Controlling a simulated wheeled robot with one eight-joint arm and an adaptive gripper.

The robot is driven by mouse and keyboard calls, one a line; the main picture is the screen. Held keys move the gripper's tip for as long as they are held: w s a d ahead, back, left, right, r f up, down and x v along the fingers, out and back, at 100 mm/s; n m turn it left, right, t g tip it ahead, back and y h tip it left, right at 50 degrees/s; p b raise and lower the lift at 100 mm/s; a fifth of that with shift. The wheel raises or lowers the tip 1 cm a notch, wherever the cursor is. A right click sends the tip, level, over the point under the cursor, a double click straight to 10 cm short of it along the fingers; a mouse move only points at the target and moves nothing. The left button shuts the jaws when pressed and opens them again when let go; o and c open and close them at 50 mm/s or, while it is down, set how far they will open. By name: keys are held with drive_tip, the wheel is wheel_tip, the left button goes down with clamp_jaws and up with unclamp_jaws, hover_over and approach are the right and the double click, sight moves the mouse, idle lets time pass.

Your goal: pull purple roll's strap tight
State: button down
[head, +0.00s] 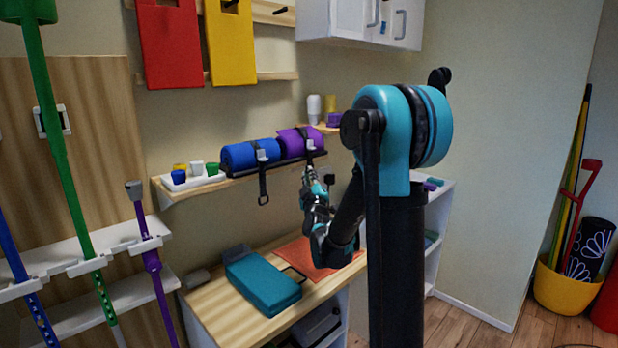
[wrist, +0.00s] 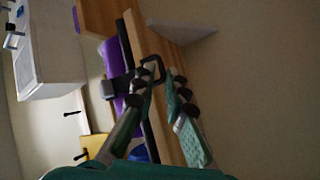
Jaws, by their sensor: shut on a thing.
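The purple roll (head: 289,144) lies on the wall shelf, right of the blue roll, with a dark strap and a light grey buckle (head: 310,144) around it. It also shows in the wrist view (wrist: 110,57), with the dark buckle block (wrist: 118,87) on it. My gripper (head: 309,172) is just below and in front of the shelf edge under this roll. In the wrist view my gripper (wrist: 162,77) is shut on the end of the strap, where a black loop (wrist: 153,68) shows between the fingertips. The strap's exact seat between the fingers is dark and partly hidden.
The blue roll (head: 240,155) has its own strap hanging with a loop (head: 263,190). A white tray of small cups (head: 193,180) stands left on the shelf. Below are a teal case (head: 262,283) and an orange mat (head: 315,258) on the cabinet top. Free air lies in front of the shelf.

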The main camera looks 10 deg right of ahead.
wheel_tip(320, 180, down, 6)
drive_tip(key=shift+f, duration=0.2)
idle(0.4)
drive_tip(key=c, duration=1.6)
unclamp_jaws()
drive_tip(key=shift+r, duration=0.15)
